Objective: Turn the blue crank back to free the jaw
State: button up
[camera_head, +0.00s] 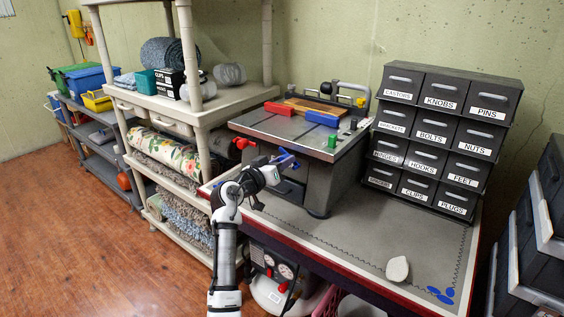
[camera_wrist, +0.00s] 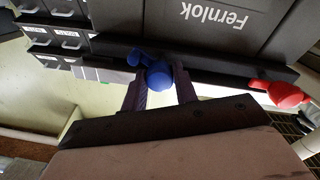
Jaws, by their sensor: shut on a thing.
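The blue crank (camera_head: 287,156) sticks out from the front of the grey bench machine (camera_head: 280,128), below its top plate. My gripper (camera_head: 278,166) is at the crank, and in the wrist view its two fingers (camera_wrist: 160,92) are on either side of the rounded blue knob (camera_wrist: 158,74), shut on it. A blue jaw block (camera_head: 321,118) and a red jaw block (camera_head: 277,107) lie on the machine top near a wooden board (camera_head: 312,106). I cannot tell whether the blue jaw touches the board.
Labelled drawers (camera_head: 440,130) stand right of the machine. A pale shelf (camera_head: 180,105) is at left. The bench mat (camera_head: 350,235) is mostly clear; a pale object (camera_head: 397,269) lies near its front.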

jog(key=shift+n+t+y+p, duration=0.25)
jog(key=shift+n+p, duration=3.15)
jog(key=shift+n, duration=1.9)
jog(key=shift+n+t+y+p, duration=0.15)
jog(key=shift+n+t+p, duration=0.2)
jog(key=shift+n+p, duration=4)
jog(key=shift+n+b, duration=0.85)
jog(key=shift+n, duration=0.4)
jog(key=o, duration=1)
jog(key=shift+c, duration=0.2)
jog(key=shift+s+f, duration=0.1)
jog(key=b+v, duration=0.4)
jog(key=v, duration=0.9)
jog(key=shift+s+a, duration=0.2)
jog(key=shift+s, duration=0.05)
